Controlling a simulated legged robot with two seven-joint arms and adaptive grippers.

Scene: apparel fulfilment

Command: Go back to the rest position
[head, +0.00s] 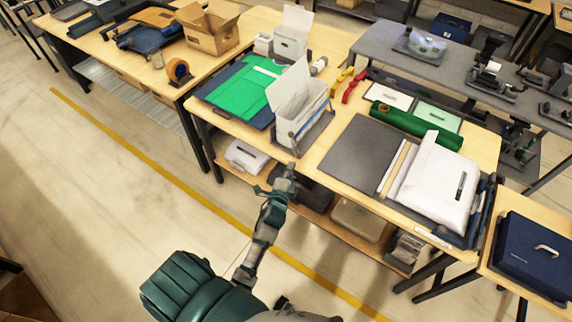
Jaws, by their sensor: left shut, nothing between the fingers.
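My left gripper (284,180) is in the lower middle of the head view, at the end of my dark green and grey arm. It is shut and empty, in front of the near edge of the work table (318,160). It looks apart from the things on the table. My right gripper does not show.
The table holds a green folded garment (243,92), an open white box (299,98), a green roll (416,125) and a white package (436,182). A lower shelf carries bins (357,218). A dark blue case (533,250) stands at right. The floor at left is clear.

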